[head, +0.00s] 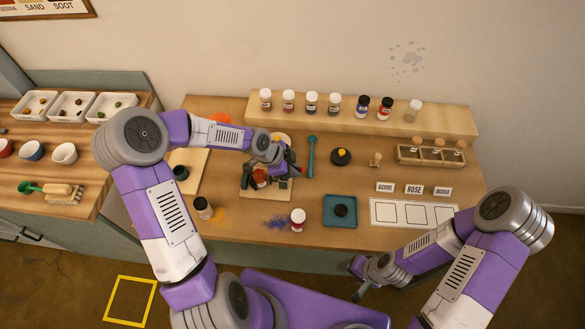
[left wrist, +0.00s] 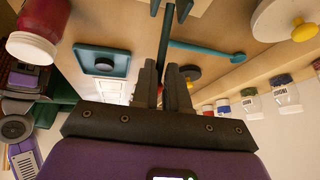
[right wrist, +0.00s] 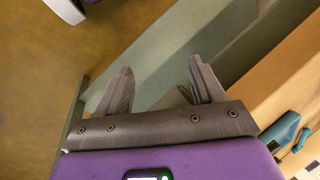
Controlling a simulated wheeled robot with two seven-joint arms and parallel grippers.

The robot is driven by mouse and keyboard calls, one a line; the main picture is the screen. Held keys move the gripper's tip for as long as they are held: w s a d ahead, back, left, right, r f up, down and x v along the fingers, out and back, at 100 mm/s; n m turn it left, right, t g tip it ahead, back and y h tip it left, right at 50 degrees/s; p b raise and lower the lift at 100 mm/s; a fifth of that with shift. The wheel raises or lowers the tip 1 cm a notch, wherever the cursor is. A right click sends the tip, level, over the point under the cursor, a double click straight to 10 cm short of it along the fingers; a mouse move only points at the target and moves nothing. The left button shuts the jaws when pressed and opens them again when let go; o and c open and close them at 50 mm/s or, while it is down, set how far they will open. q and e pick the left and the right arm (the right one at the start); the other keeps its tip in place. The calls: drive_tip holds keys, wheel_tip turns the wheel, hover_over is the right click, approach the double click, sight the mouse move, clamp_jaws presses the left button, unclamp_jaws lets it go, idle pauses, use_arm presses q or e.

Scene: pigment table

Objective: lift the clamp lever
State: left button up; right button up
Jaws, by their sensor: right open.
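The clamp stands on a pale wooden board (head: 262,195) in the middle of the table. It is mostly hidden behind my left gripper in the head view, with a red part (head: 259,177) showing. My left gripper (head: 280,172) is over the board. In the left wrist view its fingers (left wrist: 165,80) are close together around a thin dark rod (left wrist: 164,42), which looks like the clamp lever. The rod runs away from between the fingers. My right gripper (head: 358,279) is open and empty in front of the table's edge; its spread fingers show in the right wrist view (right wrist: 160,90).
A red jar with a white lid (head: 298,217) stands in front of the board. A teal tray (head: 340,222) is nearer. Several jars line the back shelf (head: 340,113).

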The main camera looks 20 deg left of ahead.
use_arm(q)
drive_tip(key=o, duration=0.4)
drive_tip(key=shift+c, duration=0.2)
drive_tip(key=p+v, duration=0.1)
drive_tip(key=v, duration=0.6)
drive_tip(key=shift+r+p, duration=0.25)
drive_tip(key=shift+p, duration=0.05)
drive_tip(key=shift+s+a, duration=0.1)
